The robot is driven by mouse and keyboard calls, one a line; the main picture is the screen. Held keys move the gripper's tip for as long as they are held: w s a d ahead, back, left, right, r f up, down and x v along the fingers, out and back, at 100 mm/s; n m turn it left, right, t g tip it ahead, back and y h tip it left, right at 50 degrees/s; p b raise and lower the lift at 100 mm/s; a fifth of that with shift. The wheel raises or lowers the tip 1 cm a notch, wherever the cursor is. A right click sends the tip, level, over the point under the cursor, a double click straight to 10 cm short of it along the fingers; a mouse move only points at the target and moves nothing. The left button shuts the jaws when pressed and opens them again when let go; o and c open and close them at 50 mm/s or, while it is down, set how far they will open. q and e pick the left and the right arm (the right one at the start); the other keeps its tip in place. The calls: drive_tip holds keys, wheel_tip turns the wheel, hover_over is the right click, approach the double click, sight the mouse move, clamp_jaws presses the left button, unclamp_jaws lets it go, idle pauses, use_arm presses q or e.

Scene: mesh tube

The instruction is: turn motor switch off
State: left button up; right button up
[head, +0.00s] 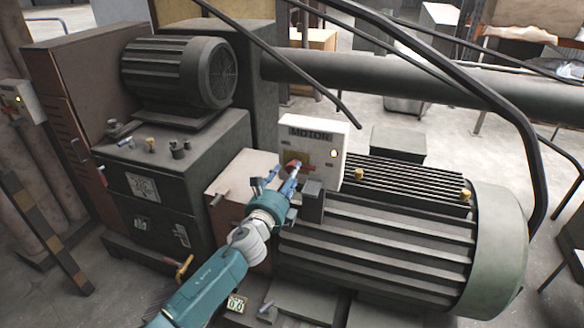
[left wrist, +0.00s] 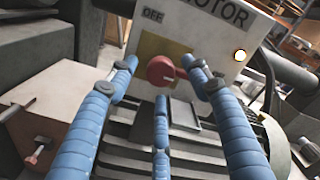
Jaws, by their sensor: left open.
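The white switch box marked MOTOR (head: 325,158) stands behind the large ribbed motor's near end. Its red knob (head: 292,164) sits on a yellow plate and is partly covered by my fingers in the head view. In the left wrist view the red knob (left wrist: 160,70) shows plainly, with an OFF label (left wrist: 152,15) above it. My right gripper is out of view.
The large ribbed motor (head: 385,225) lies below and right of the box. A smaller motor (head: 178,72) sits on a dark cabinet at left. A thick pipe (head: 400,80) and dark bent rails (head: 480,88) run behind and above. Another box (head: 20,100) is at far left.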

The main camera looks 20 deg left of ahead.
use_arm(q)
drive_tip(key=shift+w+d, duration=0.1)
drive_tip(key=shift+w, duration=1.85)
drive_tip(key=c, duration=1.2)
